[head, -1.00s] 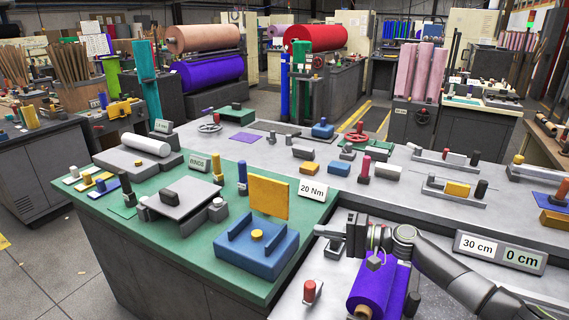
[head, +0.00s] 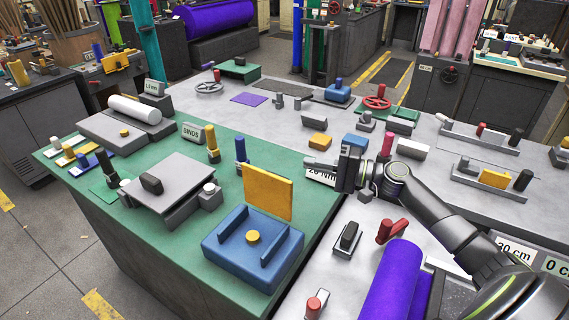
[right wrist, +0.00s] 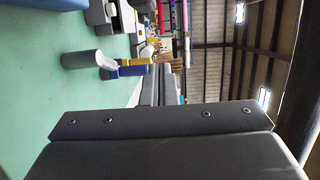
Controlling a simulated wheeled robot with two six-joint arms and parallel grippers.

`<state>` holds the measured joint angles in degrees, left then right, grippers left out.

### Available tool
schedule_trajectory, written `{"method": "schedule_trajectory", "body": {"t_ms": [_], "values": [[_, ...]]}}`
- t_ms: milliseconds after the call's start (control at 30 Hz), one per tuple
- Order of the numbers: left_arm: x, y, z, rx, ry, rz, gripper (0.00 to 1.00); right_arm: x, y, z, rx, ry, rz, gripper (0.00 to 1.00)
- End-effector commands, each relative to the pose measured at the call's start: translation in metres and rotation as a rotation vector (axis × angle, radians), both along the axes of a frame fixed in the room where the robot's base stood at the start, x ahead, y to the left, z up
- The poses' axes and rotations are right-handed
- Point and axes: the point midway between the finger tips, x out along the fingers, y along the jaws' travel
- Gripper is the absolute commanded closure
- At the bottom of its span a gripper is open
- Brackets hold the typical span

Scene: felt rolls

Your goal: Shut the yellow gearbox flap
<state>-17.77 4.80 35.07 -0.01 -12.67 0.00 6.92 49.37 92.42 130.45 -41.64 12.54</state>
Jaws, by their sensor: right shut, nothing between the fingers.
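The yellow flap (head: 268,190) stands upright at the back edge of the blue gearbox (head: 235,262) on the green mat. The gearbox top is open, with two blue ridges and a round yellow knob (head: 253,237). My right gripper (head: 308,162) is shut and empty. It points left in the head view, just right of the flap's upper edge and a little farther back, apart from it in the picture. My left gripper is not in view.
A blue post (head: 241,150) and a yellow post (head: 213,142) stand behind and left of the flap. A purple roll (head: 392,280) lies at front right.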

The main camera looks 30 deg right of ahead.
Motion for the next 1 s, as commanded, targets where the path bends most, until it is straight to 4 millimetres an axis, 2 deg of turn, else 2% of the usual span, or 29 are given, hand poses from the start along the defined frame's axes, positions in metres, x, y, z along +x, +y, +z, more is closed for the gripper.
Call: {"method": "schedule_trajectory", "body": {"t_ms": [33, 333, 600, 1000], "values": [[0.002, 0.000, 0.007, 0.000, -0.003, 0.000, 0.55, 0.007, 0.007, 0.005, 0.006, -0.002, 0.001, 1.00], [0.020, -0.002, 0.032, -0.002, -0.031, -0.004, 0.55, 0.043, 0.042, 0.006, 0.006, 0.000, 0.000, 1.00], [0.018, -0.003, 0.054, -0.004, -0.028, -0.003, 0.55, 0.025, 0.067, 0.003, 0.002, 0.002, 0.000, 1.00], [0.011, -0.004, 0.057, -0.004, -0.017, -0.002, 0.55, 0.021, 0.075, 0.000, 0.001, 0.001, -0.001, 1.00]]}}
